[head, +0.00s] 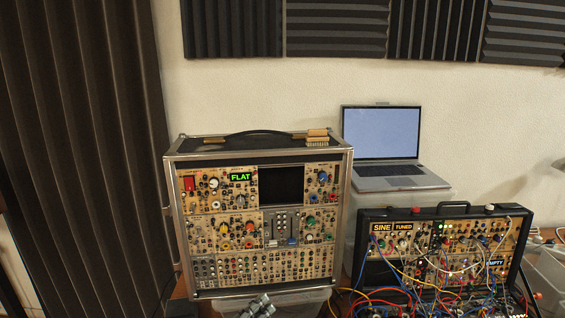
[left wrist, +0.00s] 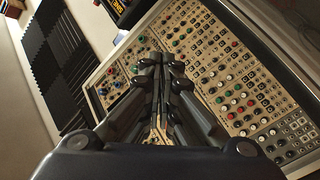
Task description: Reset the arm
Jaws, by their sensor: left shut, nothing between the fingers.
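My left gripper (head: 258,304) shows at the bottom edge of the head view, in front of the lower edge of the tall synth case (head: 210,294). In the left wrist view, the same gripper (left wrist: 162,62) has its fingers together with nothing between them. The case's panel of knobs and jacks (left wrist: 235,85) lies beyond the fingers there. I cannot tell how far the fingertips are from the panel. My right gripper is in neither view.
A smaller synth case (head: 440,212) with many patch cables (head: 400,292) stands at the right. An open laptop (head: 382,150) sits behind it. A wooden brush (head: 317,136) lies on the tall case.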

